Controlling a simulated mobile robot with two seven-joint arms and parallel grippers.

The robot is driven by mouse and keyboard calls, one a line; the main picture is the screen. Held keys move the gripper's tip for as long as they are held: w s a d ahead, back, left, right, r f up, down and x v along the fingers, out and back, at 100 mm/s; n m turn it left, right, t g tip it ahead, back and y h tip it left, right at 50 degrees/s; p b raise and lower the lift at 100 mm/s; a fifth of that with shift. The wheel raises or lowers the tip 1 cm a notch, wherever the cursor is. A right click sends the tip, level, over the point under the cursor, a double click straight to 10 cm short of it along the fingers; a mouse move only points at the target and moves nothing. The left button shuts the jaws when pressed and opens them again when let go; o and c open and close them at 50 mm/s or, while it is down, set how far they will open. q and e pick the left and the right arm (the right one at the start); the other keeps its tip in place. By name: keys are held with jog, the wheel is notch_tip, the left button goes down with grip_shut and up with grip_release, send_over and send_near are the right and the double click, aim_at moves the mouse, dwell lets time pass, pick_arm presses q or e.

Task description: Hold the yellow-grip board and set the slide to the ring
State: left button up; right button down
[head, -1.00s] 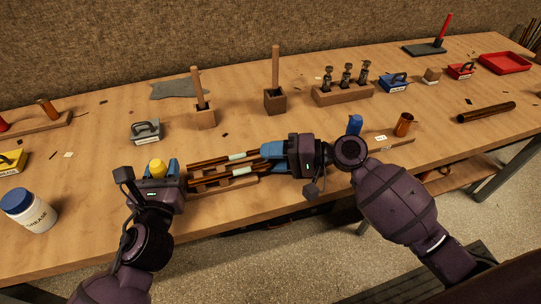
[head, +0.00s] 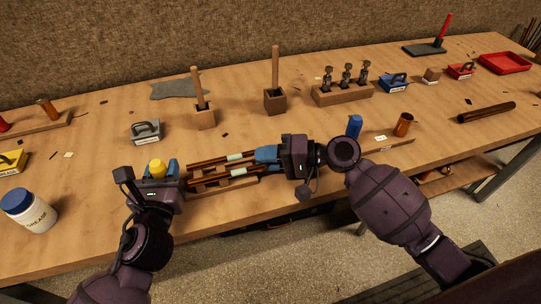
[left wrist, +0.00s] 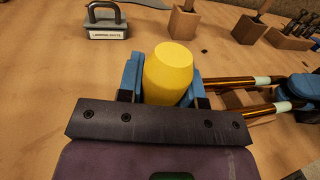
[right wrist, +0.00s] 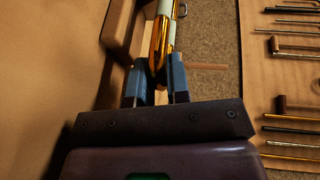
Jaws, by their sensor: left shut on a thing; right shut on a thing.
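The yellow grip (head: 157,168) stands upright at the left end of the wooden board (head: 208,188); it fills the middle of the left wrist view (left wrist: 171,73). My left gripper (head: 160,172) is shut on it, one blue finger on each side. The slide's two brown-gold tubes (head: 235,173), with pale bands, run right from the grip. My right gripper (head: 268,155) is shut on the slide's right end; the right wrist view shows its bright brass bend (right wrist: 158,48) between the fingers. I cannot make out the ring or how the slide sits against it.
A blue upright peg (head: 355,126) and a copper cup (head: 403,124) stand right of my right gripper. A white jar (head: 35,214) is at the front left. Behind are a grey-handled block (head: 146,131) and wooden blocks with sticks (head: 205,118). The table's front edge is close.

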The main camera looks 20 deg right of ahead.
jog(key=shift+a+f, duration=0.15)
jog(key=shift+a, duration=0.95)
jog(key=c, duration=1.1)
grip_release()
jog(key=shift+d, duration=0.15)
jog(key=v, duration=1.2)
